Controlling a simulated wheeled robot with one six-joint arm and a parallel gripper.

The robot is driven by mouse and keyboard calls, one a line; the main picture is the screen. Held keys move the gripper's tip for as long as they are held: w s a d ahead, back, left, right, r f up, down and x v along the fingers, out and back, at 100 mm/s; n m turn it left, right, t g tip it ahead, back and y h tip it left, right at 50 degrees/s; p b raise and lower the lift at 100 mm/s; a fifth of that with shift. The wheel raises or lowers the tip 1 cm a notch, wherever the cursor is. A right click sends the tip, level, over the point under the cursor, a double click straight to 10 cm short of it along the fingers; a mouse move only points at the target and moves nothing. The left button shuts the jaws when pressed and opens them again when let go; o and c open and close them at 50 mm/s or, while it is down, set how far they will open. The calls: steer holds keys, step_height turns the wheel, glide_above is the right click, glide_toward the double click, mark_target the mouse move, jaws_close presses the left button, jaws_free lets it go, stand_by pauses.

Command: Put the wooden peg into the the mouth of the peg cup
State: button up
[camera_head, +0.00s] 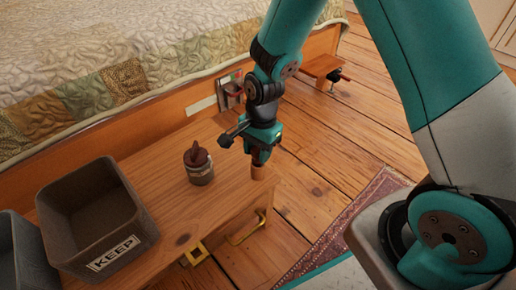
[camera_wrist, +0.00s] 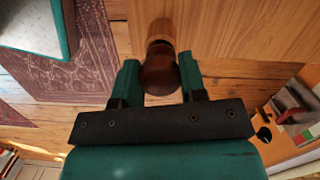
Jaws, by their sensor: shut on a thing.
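The wooden peg (camera_head: 258,172) is light brown and hangs below my gripper (camera_head: 260,157) at the right end of the wooden bench. In the wrist view, the peg (camera_wrist: 160,74) has a dark rounded end between the two fingers of my gripper (camera_wrist: 160,82), with a lighter part beyond it. My gripper is shut on it. I cannot tell whether the peg's lower end touches the bench. The peg cup (camera_head: 201,176) appears to be the small grey cup on the bench, left of my gripper. Dark brown pieces stick out of its mouth and hide its inside.
The wooden bench (camera_head: 165,185) carries a grey bin (camera_head: 120,235) labelled KEEP at its left, with another grey bin (camera_head: 20,260) beside it. A quilted bed (camera_head: 100,60) stands behind. Bench surface between the cup and peg is clear.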

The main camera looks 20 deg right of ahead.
steer(key=o, duration=1)
steer(key=r+p, duration=0.2)
steer(key=r, duration=0.3)
steer(key=d+r+p, duration=0.1)
steer(key=r+p, duration=0.2)
steer(key=r, duration=0.3)
steer(key=w+d+r+p, duration=0.1)
steer(key=r+p, duration=0.2)
steer(key=r, duration=0.3)
steer(key=shift+r, duration=0.15)
steer(key=shift+a+r, duration=0.1)
steer(key=s+a+r+n+y, duration=0.2)
steer(key=s+a+r+n, duration=0.1)
steer(key=s+r+n, duration=0.55)
steer(key=s+a+r+n+y, duration=0.1)
steer(key=s+a+r+n, duration=0.2)
steer(key=s+r+n, duration=0.6)
steer(key=shift+n+t, duration=0.3)
steer(key=shift+n, duration=0.55)
steer(key=r+p, duration=1.1)
steer(key=p, duration=0.1)
steer(key=s+r+p, duration=0.1)
steer(key=r+p, duration=1)
steer(key=p, duration=0.1)
steer(key=s+r+p, duration=0.1)
steer(key=r+p, duration=1)
steer(key=p, duration=0.1)
steer(key=shift+a, duration=0.15)
